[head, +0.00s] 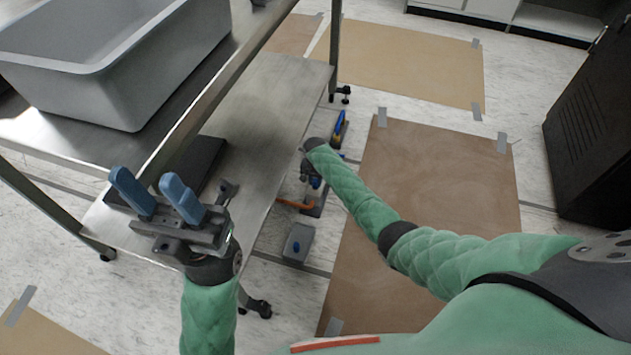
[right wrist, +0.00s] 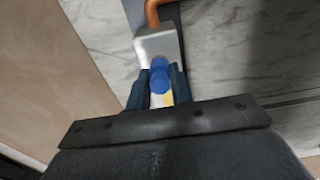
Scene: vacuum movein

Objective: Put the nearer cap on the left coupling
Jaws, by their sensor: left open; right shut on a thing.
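My right gripper (right wrist: 158,78) is shut on a small blue cap (right wrist: 160,80) in the right wrist view. Just beyond the cap is a silver metal block, seemingly a coupling (right wrist: 158,45), with a copper-orange pipe behind it. I cannot tell whether cap and block touch. In the head view my right forearm hides most of this gripper; the orange pipe (head: 295,203) shows beside it, low by the shelf. My left gripper (head: 155,195) is open and empty above the shelf.
A steel table (head: 262,95) with a lower shelf stands at left, bearing a large grey bin (head: 110,60). Blue and yellow items (head: 339,125) lie beyond my right gripper. Brown floor sheets (head: 440,170) are clear at right. A black cabinet (head: 595,130) stands far right.

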